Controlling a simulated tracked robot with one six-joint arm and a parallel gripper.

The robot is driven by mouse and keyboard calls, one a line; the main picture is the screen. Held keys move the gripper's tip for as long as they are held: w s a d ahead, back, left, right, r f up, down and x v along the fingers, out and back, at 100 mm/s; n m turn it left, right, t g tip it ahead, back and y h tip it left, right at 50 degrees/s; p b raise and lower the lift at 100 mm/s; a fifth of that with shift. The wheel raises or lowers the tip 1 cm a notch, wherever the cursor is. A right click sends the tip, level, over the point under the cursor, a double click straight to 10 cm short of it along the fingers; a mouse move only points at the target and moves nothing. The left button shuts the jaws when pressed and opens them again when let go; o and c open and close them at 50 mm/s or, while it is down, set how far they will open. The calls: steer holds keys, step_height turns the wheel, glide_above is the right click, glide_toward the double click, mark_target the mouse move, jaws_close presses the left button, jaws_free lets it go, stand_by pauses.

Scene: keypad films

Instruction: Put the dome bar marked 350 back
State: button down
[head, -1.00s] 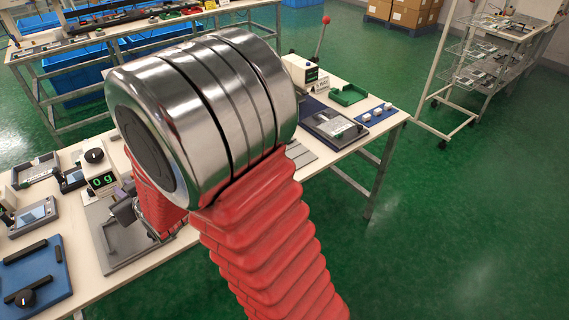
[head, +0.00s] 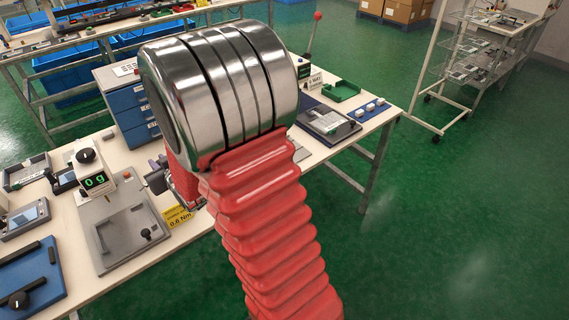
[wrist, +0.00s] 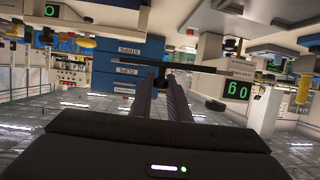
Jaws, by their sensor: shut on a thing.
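In the wrist view, which looks upside down, my gripper (wrist: 164,74) is shut on a long, thin, dark bar (wrist: 208,70) that runs crosswise at the fingertips. No marking can be read on it, so I cannot confirm it is the 350 dome bar. In the head view, my gripper (head: 157,178) shows only partly at the left of my red-sleeved arm, above the table. The arm hides the rest of it and the bar there. The blue drawer unit (head: 132,106) stands behind the gripper; its labelled drawers also show in the wrist view (wrist: 120,68).
A grey fixture plate (head: 103,212) lies left of the gripper, before a device reading 0 g (head: 95,180). A yellow 0.6 Nm label (head: 178,217) is near the table's front edge. A grey device (head: 328,122) and green tray (head: 341,92) stand right.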

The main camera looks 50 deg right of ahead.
steer(key=s+d+f+m+h, duration=0.1)
steer(key=s+d, duration=0.5)
steer(key=d, duration=0.6)
steer(key=s+d+f+m+g+h, duration=0.1)
steer(key=s+d, duration=0.5)
steer(key=d, duration=0.6)
steer(key=s+d+f+m+g+h, duration=0.1)
steer(key=s+d+m+h, duration=0.2)
steer(key=d, duration=1)
steer(key=s, duration=0.3)
steer(key=shift+s+h, duration=0.25)
steer(key=shift+h, duration=0.15)
steer(key=shift+f, duration=2.9)
steer(key=shift+f, duration=2.1)
